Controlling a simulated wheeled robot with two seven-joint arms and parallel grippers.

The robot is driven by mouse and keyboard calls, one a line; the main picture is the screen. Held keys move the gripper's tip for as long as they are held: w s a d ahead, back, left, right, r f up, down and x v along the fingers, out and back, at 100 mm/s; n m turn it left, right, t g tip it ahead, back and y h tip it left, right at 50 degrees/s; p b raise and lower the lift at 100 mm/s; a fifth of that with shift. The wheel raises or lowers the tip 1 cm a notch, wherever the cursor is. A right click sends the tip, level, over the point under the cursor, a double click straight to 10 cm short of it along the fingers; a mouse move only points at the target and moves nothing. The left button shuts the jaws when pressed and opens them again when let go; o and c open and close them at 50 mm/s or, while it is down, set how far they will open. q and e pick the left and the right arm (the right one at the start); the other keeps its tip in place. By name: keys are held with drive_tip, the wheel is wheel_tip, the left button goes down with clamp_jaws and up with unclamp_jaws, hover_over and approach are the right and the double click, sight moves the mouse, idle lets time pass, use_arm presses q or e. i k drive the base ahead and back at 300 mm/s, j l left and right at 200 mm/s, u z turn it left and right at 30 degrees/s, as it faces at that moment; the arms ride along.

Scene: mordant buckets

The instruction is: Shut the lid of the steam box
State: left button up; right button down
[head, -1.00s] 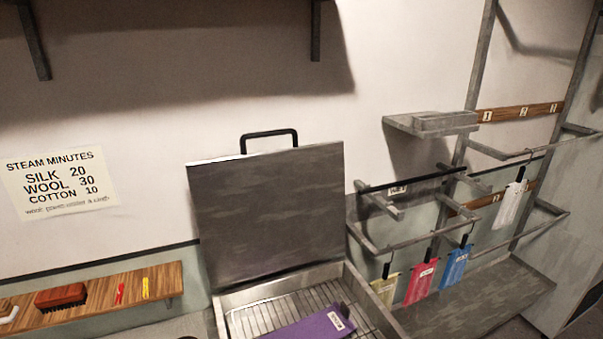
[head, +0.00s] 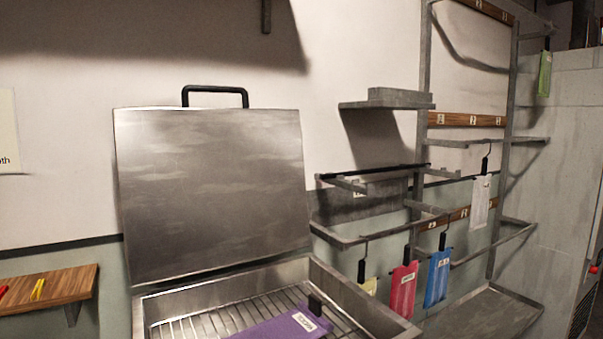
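The steam box (head: 358,300) is a metal box at the bottom middle of the head view, with a wire rack (head: 215,322) inside. Its grey metal lid (head: 210,190) stands open, nearly upright, at the back of the box. A black handle (head: 215,90) sticks up from the lid's top edge. A purple cloth (head: 282,326) with a white label and a black clip lies on the rack. Neither of my grippers is in view.
A metal rail rack (head: 420,210) at right holds hanging yellow, red (head: 402,290), blue (head: 438,277) and white (head: 480,203) tags. A small wooden shelf (head: 60,285) with clips is at left. A green tag (head: 544,75) hangs at far right.

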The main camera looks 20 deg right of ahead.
sight(201, 190)
drive_tip(key=l+u, duration=0.2)
drive_tip(key=l, duration=0.2)
drive_tip(key=k+l+u, duration=0.15)
drive_tip(key=l, duration=0.25)
drive_tip(key=k+l+u, duration=0.2)
drive_tip(key=l, duration=0.2)
drive_tip(key=k+l+u, duration=0.15)
drive_tip(key=l, duration=0.25)
drive_tip(key=i+l+u, duration=0.15)
drive_tip(key=l+u, duration=0.3)
drive_tip(key=l, duration=0.55)
drive_tip(key=l+u, duration=0.45)
drive_tip(key=l, duration=0.55)
drive_tip(key=i+l+u, duration=0.2)
drive_tip(key=l, duration=0.25)
drive_tip(key=l+u, duration=0.2)
drive_tip(key=l, duration=0.25)
